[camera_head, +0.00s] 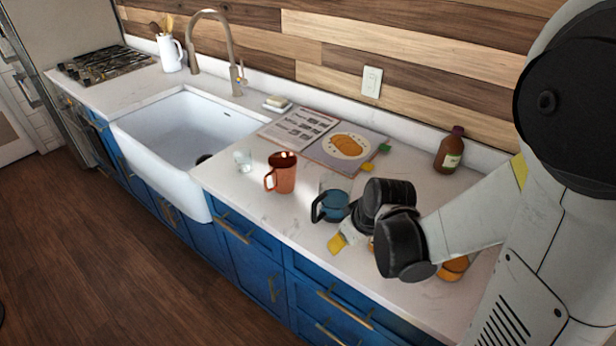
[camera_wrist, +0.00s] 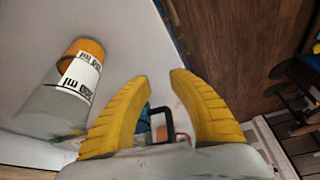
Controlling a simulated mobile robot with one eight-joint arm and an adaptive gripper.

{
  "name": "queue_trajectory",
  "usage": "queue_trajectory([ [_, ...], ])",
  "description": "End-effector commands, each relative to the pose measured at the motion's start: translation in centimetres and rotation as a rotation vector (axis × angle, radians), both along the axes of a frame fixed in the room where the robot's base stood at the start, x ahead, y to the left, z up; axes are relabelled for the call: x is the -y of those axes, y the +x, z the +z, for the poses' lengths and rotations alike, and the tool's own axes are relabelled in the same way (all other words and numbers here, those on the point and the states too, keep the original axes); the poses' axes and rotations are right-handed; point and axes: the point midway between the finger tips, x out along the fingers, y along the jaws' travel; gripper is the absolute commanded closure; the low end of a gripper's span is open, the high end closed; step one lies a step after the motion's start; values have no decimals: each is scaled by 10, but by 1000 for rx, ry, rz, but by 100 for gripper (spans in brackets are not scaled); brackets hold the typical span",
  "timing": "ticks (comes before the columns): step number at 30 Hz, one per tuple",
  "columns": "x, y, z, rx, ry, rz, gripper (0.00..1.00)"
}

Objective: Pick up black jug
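No fully black jug shows. A blue jug (camera_head: 334,205) with a black handle stands upright on the counter, partly hidden by my wrist in the head view. Its clear-looking upper part is hard to make out. In the wrist view, its black handle (camera_wrist: 166,118) and a bit of blue show between my fingers, farther off. My gripper (camera_head: 349,240) is at the counter's front side, just beside and in front of the jug. In the wrist view, the yellow fingers of my gripper (camera_wrist: 162,80) are apart with nothing held.
An orange-brown mug (camera_head: 281,174) and a clear glass (camera_head: 243,160) stand left of the jug. An open book (camera_head: 325,138) lies behind, and a brown bottle (camera_head: 449,150) stands at the back right. An orange-and-grey labelled container (camera_wrist: 62,88) is near my gripper. The sink (camera_head: 185,135) is left.

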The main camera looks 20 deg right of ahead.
Motion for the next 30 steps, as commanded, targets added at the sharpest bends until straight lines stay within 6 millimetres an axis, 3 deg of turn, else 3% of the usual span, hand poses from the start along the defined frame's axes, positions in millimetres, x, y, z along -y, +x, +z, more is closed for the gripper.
queue_trajectory([
  [9, -19, 55, -1, 1, 0, 2, 75],
  [19, -27, 79, 0, 1, 0, 0, 75],
  [25, -38, 111, -1, 0, 0, 1, 75],
  [30, -39, 114, -12, 0, -1, -1, 75],
])
